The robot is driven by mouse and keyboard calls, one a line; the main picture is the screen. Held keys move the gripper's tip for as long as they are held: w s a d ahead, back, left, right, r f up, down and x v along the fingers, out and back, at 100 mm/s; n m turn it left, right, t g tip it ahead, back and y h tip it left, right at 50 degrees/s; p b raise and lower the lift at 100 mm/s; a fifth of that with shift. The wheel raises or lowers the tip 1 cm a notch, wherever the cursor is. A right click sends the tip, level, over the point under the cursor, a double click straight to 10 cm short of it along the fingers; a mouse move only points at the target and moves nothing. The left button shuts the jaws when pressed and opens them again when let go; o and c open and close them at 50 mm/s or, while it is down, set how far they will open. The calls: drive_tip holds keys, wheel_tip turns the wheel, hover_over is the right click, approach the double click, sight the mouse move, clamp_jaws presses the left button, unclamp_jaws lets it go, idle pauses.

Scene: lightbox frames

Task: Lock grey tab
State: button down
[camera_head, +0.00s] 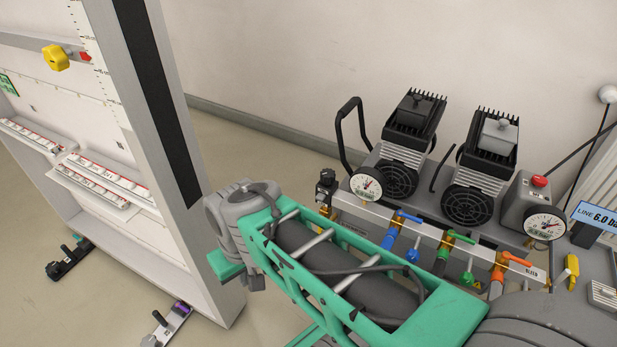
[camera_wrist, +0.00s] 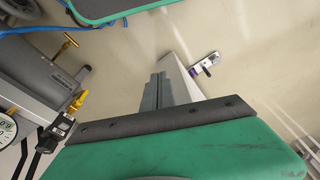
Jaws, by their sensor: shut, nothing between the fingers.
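No grey tab can be made out for certain in either view. A tall grey lightbox frame (camera_head: 172,130) stands at the left of the head view. A foot with a purple part (camera_head: 168,325) sits on the floor at its base; it also shows in the wrist view (camera_wrist: 205,63). A second foot, black with a green part (camera_head: 68,257), is farther left. My fingertips cannot be seen in the head view.
A compressor unit (camera_head: 455,150) with gauges and blue, green and orange valve handles stands at the right, beyond my arm. A yellow knob (camera_head: 55,58) is on the frame's upper left. White trays (camera_head: 100,181) hang on the panel. Bare floor lies between frame and compressor.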

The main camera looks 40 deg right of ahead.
drive_tip(key=shift+w+a, duration=0.15)
drive_tip(key=shift+a, duration=0.1)
drive_tip(key=shift+r, duration=0.1)
drive_tip(key=w+d+r+n+p, duration=0.1)
drive_tip(key=w+d+r+p, duration=0.45)
drive_tip(key=w+d, duration=0.2)
drive_tip(key=d+r+n+p, duration=0.1)
drive_tip(key=d+p, duration=0.2)
drive_tip(key=d, duration=0.9)
drive_tip(key=w+d+r+n+t+y+p, duration=0.1)
drive_tip(key=d+r+n+p, duration=0.1)
drive_tip(key=d, duration=1.1)
drive_tip(key=shift+w+d+r+p, duration=0.15)
drive_tip(key=shift+d+r+p, duration=0.15)
drive_tip(key=shift+p, duration=0.1)
drive_tip(key=shift+f, duration=0.1)
